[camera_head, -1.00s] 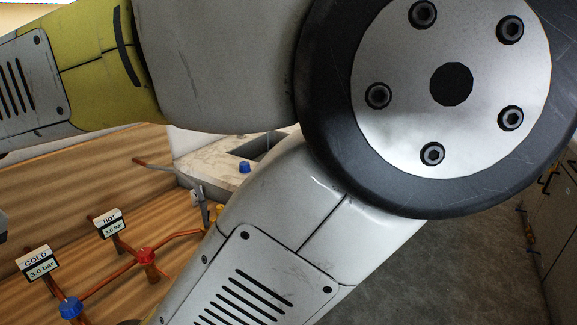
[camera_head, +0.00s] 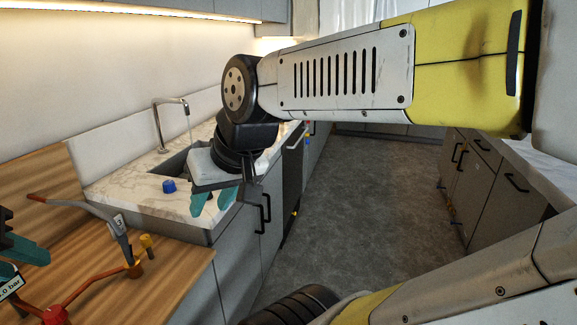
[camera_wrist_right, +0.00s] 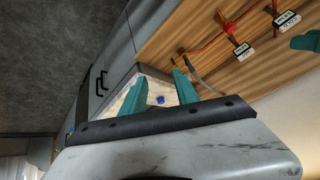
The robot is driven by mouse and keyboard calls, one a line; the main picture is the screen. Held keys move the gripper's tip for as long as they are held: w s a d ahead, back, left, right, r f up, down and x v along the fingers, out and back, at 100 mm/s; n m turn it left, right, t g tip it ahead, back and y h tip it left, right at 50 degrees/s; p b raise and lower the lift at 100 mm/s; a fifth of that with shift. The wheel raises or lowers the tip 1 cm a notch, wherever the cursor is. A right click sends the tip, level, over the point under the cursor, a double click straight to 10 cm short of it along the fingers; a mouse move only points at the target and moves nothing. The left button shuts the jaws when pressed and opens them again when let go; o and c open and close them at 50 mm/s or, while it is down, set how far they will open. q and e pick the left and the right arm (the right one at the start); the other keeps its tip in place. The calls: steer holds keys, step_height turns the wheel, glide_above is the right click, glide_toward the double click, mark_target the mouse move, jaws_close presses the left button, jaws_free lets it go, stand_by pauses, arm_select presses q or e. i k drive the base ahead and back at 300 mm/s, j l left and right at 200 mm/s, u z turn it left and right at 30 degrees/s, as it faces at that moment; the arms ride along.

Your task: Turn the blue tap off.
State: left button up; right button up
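A small blue knob-like piece (camera_head: 169,186) sits on the marble counter by the sink; it also shows between the fingers in the right wrist view (camera_wrist_right: 160,99). The blue tap on the cold pipe is not visible now in either view. My right gripper (camera_head: 213,203) is open and empty, above the counter's front edge, right of the blue piece. Its two teal fingers stand apart in the right wrist view (camera_wrist_right: 160,80). My left gripper (camera_head: 18,258) is cut off at the left edge, over the pipe board; its opening is unclear.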

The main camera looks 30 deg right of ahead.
mark_target(168, 186)
steer(key=i+l+z, duration=0.3)
steer(key=i+l, duration=0.25)
steer(key=i+l+z, duration=0.35)
steer(key=i+l, duration=0.6)
steer(key=u, duration=1.6)
